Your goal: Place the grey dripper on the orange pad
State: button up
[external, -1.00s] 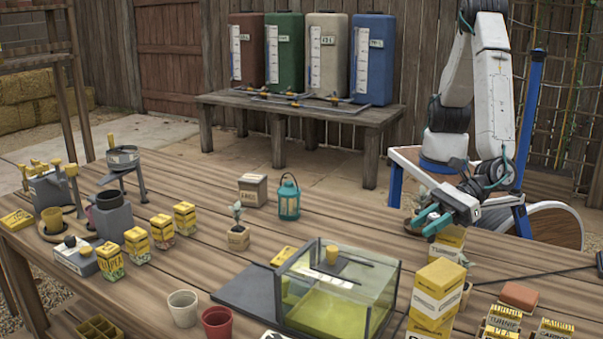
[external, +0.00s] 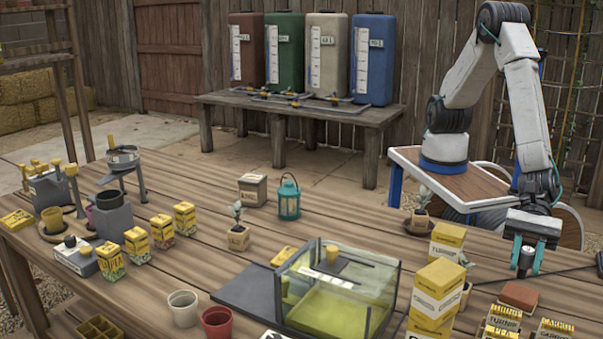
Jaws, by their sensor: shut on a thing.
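My gripper (external: 528,254) points down at the right side of the wooden table, behind the reddish block. It is shut on a small dark grey thing (external: 525,264), which looks like the grey dripper; the fingers partly cover it. I cannot tell clearly whether its lower end touches the table. A flat reddish-orange block (external: 519,296) lies just in front of the gripper; it may be the orange pad, but I cannot be sure.
Yellow cartons (external: 437,290) stand left of the gripper, and seed packet stacks (external: 500,325) lie in front. A potted plant (external: 420,222) stands behind left. A glass-walled tank (external: 340,290) fills the middle front.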

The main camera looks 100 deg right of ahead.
jog(key=f, duration=0.1)
jog(key=s+f, duration=0.1)
jog(key=f, duration=0.1)
jog(key=shift+s+a+f, duration=0.15)
jog(key=shift+a+f, duration=0.1)
jog(key=shift+f, duration=0.15)
jog(key=shift+r, duration=0.1)
jog(key=shift+d, duration=0.1)
jog(key=o, duration=0.9)
jog(key=shift+o, duration=0.2)
